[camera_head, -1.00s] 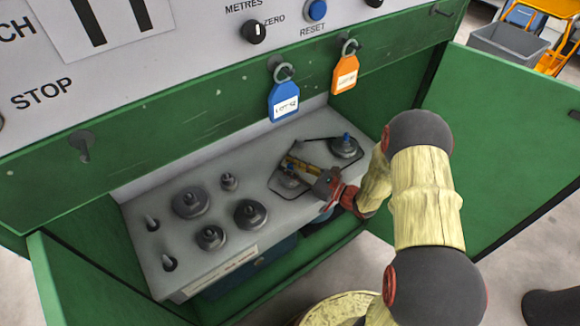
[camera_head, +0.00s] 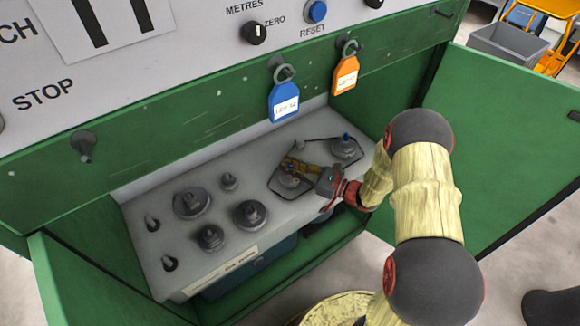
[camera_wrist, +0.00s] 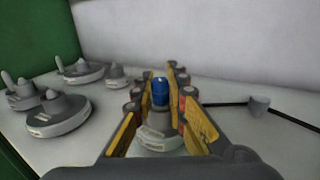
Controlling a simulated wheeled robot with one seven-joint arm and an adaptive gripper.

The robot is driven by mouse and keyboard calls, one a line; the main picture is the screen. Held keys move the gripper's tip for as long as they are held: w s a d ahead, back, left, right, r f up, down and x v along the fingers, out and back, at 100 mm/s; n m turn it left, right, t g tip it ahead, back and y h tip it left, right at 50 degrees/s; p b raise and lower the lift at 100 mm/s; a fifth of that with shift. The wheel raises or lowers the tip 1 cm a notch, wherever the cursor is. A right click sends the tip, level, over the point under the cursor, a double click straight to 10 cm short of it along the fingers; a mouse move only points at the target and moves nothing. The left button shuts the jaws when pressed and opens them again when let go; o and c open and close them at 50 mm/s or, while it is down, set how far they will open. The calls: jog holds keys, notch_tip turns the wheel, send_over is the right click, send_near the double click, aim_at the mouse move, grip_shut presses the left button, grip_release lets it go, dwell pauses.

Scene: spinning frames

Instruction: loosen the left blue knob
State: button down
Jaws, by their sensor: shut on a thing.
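The left blue knob (camera_wrist: 160,92) stands upright on a round grey base (camera_wrist: 160,138) in the wrist view, between my gripper's (camera_wrist: 158,95) two yellow-sided fingers, which are shut on it. In the head view my gripper (camera_head: 291,166) reaches in from the right, low over the grey shelf, and its fingers hide the left knob. The grey base of that knob (camera_head: 289,182) shows below the fingers. A second blue-topped knob (camera_head: 346,137) stands on its own grey base to the right, apart from my gripper.
Several grey weights (camera_head: 192,203) stand on the left of the grey shelf (camera_head: 225,262). A dark thin rod runs around the knobs. A blue tag (camera_head: 284,101) and an orange tag (camera_head: 345,75) hang above. The open green door (camera_head: 500,140) stands right of my arm.

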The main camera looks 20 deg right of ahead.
aim_at(290, 165)
jog(key=n+g+y, duration=0.2)
jog(key=g, duration=0.1)
jog(key=n+g+y, duration=0.2)
jog(key=n+g, duration=0.1)
jog(key=g, duration=0.1)
jog(key=shift+p, duration=0.35)
jog(key=shift+n+g+y, duration=0.3)
jog(key=shift+n+g, duration=0.8)
jog(key=shift+g, duration=0.6)
jog(key=shift+n+g+y, duration=0.3)
jog(key=shift+n+g, duration=0.8)
jog(key=shift+g, duration=0.6)
jog(key=c, duration=1.8)
grip_release()
jog(key=shift+o, duration=0.2)
notch_tip(290, 165, up, 10)
jog(key=shift+c, duration=0.4)
